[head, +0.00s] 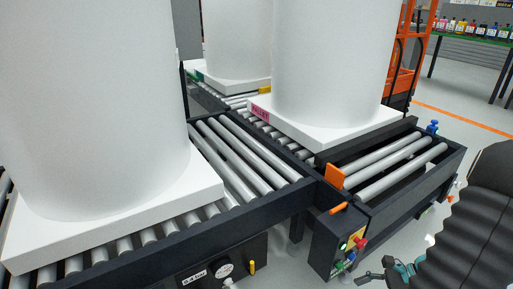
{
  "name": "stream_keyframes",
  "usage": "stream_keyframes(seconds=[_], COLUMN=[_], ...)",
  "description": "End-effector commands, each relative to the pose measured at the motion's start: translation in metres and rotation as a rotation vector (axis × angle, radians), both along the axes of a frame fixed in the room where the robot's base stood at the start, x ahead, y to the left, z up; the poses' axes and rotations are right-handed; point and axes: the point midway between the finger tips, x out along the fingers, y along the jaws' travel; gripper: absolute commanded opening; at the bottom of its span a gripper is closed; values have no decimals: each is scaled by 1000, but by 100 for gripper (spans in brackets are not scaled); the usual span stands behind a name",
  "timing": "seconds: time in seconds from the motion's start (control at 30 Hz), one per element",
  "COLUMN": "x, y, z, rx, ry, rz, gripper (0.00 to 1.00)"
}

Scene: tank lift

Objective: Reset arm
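My arm, in a black ribbed sleeve, shows at the right edge of the head view. My gripper (382,276) is at the bottom edge, right of centre, partly cut off by the frame. Its dark fingers and teal parts are small, and I cannot tell whether they are open or shut. I see nothing clearly held in it. It appears below and to the right of a control panel (355,243) with red, green and blue fittings on the conveyor's end.
White tanks on pale square bases stand on the roller conveyor: one at left (95,100), one at centre (325,65), one behind (237,40). An orange tab (334,176) sticks up beside bare rollers (400,165). Floor (450,90) is open at upper right.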

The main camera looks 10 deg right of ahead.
Motion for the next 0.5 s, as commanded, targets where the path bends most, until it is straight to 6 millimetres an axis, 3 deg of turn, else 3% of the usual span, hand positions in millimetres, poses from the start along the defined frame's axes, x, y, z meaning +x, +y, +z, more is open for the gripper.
stream_keyframes(seconds=[0.5], x=[-4], y=[52], z=[102], rx=[-543], ry=[-267], rz=[809], gripper=[72])
